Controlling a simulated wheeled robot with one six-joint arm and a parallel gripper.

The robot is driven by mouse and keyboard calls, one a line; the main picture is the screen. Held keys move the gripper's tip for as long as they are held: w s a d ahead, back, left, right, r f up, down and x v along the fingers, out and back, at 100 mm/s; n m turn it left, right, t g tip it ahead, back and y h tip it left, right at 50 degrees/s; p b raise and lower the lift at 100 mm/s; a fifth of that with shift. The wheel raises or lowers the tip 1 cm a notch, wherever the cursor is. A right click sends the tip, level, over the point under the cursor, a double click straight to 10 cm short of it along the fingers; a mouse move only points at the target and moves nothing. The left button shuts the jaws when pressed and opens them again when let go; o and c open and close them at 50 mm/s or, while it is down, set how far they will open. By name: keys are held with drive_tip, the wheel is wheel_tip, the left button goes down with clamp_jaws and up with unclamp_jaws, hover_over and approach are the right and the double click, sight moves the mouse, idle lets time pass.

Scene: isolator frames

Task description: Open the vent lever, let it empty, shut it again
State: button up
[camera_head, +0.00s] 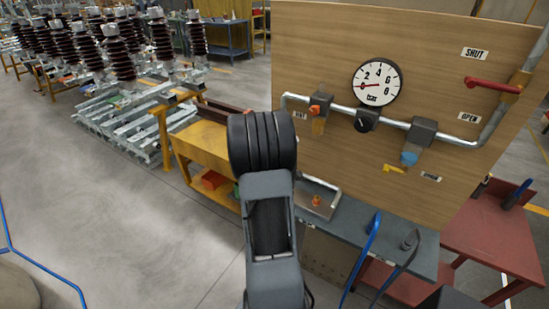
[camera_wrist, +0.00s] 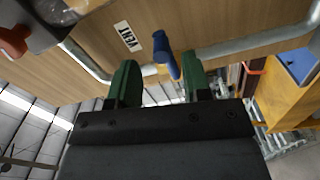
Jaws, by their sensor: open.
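In the wrist view, which looks upside down, a lever with a blue handle (camera_wrist: 166,56) stands by a pipe near a white VENT label (camera_wrist: 130,37). My gripper (camera_wrist: 160,78) is open, its two green fingers on either side of the blue handle in the picture. The handle touches neither finger visibly, and I cannot tell whether it lies beyond the tips. In the head view my arm covers the gripper and the blue lever. The round gauge (camera_head: 376,82) on the wooden panel (camera_head: 300,50) has its red needle pointing left, near the low end.
A red lever (camera_head: 492,85) lies level between SHUT and OPEN labels at the right. A yellow bench (camera_head: 205,145) stands left of the panel. Open floor lies further left.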

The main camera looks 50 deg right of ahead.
drive_tip(key=a+b, duration=0.1)
drive_tip(key=a, duration=0.8)
drive_tip(key=shift+s+a, duration=0.4)
drive_tip(key=shift+s, duration=0.05)
drive_tip(key=w+a+f+m+t+y, duration=0.3)
drive_tip(key=w+a+f+t+y, duration=0.2)
drive_tip(key=w+f+y, duration=0.25)
drive_tip(key=w+a+t+y, duration=0.1)
drive_tip(key=a+y, duration=0.5)
drive_tip(key=a, duration=0.2)
drive_tip(key=s+a+r+n+g+y, duration=0.1)
drive_tip(key=s+a+r, duration=0.4)
drive_tip(key=a, duration=0.5)
drive_tip(key=s+a+r+n+g+y, duration=0.2)
drive_tip(key=s+a+r, duration=0.3)
drive_tip(key=a, duration=0.4)
drive_tip(key=shift+s+a+n+y, duration=0.4)
drive_tip(key=shift+s+y, duration=0.25)
drive_tip(key=shift+y, duration=0.1)
